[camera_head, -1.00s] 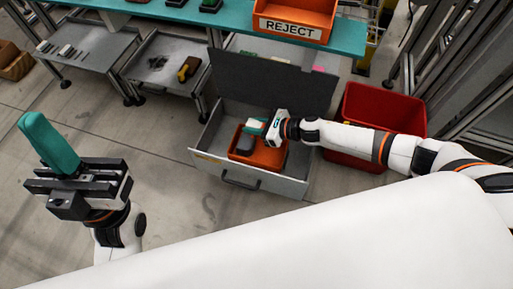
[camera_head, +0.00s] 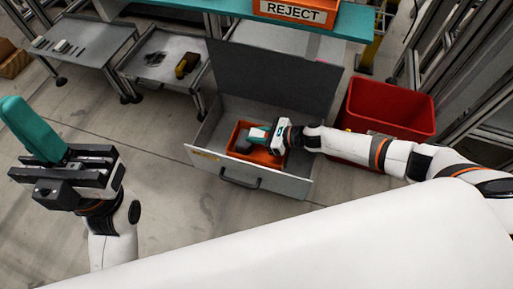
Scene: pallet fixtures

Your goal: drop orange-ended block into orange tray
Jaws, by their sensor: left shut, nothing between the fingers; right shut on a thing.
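The orange tray (camera_head: 268,158) sits inside a grey open-topped box (camera_head: 225,167) with a raised dark lid. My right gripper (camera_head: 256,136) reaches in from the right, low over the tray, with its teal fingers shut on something. The held block is too small and covered to make out, and I cannot tell an orange end from the tray. A dark grey piece (camera_head: 243,146) shows just below the fingertips; whether it lies in the tray or touches the fingers is unclear. My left gripper (camera_head: 18,110) is shut and empty over the floor at the left.
A red bin (camera_head: 390,104) stands right of the box, behind my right arm. A teal shelf with an orange REJECT bin (camera_head: 294,12) is behind. Two grey tray tables (camera_head: 95,42) stand at the back left. The floor in front is clear.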

